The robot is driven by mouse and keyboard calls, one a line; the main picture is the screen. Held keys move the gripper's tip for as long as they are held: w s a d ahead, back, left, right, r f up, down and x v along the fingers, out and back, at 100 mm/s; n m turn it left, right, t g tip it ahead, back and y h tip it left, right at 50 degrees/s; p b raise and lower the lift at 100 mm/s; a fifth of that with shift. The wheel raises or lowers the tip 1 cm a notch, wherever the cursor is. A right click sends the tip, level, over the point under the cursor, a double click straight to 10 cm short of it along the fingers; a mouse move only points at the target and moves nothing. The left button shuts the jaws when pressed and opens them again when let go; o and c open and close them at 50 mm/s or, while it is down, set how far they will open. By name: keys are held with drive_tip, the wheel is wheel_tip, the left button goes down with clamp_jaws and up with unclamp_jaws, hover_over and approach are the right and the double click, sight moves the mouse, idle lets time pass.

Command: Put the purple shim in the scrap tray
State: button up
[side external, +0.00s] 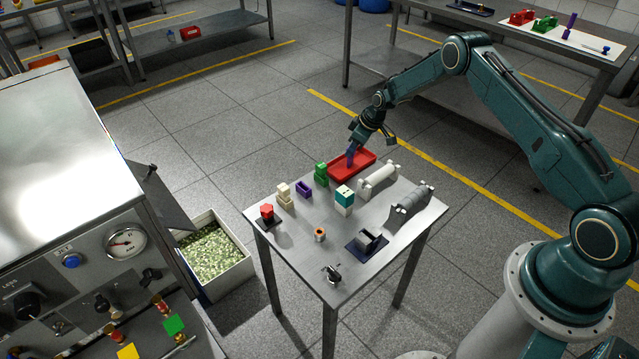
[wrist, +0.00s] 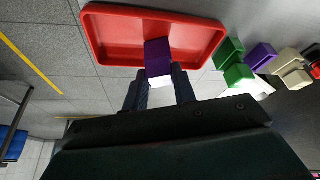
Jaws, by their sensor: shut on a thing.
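My gripper (side external: 352,156) is above the red tray (side external: 370,166) at the table's back edge. In the wrist view its fingers are shut on a purple block with a white end, the purple shim (wrist: 158,56). The shim overlaps the near rim and floor of the red tray (wrist: 110,35) there; whether it touches the tray I cannot tell. No other thing shows in the tray. In the side view the shim is hard to tell from the fingers.
A green block (side external: 321,174) stands just left of the tray, with another purple piece (side external: 303,188) and a cream piece (side external: 285,195) further left. A white roller-like part (side external: 379,181) lies close on the tray's right. A teal-and-white block (side external: 344,200) stands mid-table.

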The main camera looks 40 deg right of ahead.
drive_tip(key=o, duration=1)
drive_tip(key=shift+f, duration=0.1)
drive_tip(key=shift+v, duration=6.15)
